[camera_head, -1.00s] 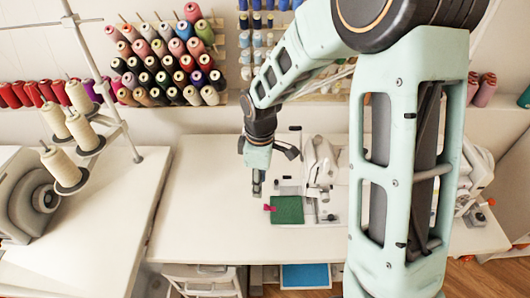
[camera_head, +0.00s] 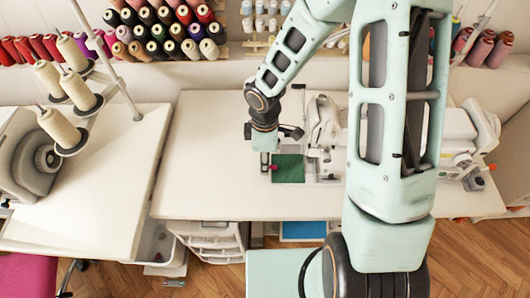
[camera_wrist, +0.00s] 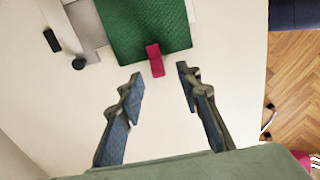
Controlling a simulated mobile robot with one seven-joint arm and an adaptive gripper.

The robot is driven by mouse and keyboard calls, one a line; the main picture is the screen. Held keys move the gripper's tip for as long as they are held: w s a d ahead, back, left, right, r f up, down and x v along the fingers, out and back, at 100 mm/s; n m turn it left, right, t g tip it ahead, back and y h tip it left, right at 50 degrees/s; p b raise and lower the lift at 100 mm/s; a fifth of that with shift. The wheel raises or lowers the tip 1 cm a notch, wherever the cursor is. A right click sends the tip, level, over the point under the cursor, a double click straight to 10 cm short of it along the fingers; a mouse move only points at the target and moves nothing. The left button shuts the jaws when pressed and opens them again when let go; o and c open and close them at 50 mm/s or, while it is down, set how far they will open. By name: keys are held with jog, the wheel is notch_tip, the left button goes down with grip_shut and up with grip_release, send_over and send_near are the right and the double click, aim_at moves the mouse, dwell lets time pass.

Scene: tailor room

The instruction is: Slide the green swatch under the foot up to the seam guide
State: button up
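The green swatch (camera_head: 288,169) lies flat on the white table beside the sewing machine (camera_head: 326,128). It also shows at the top of the wrist view (camera_wrist: 148,28), its upper part cut off by the frame. A crimson tab (camera_wrist: 155,61) sticks out from its near edge. My gripper (camera_wrist: 157,84) is open and empty, its two fingers on either side of the tab's line and just short of it. In the head view my gripper (camera_head: 264,170) is at the swatch's left edge. The presser foot and seam guide are too small to make out surely.
A grey metal plate (camera_wrist: 84,24) with a small black block (camera_wrist: 52,40) and a dark knob (camera_wrist: 82,61) lies beside the swatch. The table (camera_head: 205,150) is clear to the left.

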aim_at(275, 167)
jog(key=shift+f, duration=0.7)
jog(key=shift+c, duration=0.7)
grip_shut()
jog(key=shift+w, duration=0.2)
jog(key=shift+d, duration=0.15)
jog(key=shift+s+d+p, duration=0.1)
jog(key=shift+d+p, duration=0.25)
jog(key=shift+d, duration=1.05)
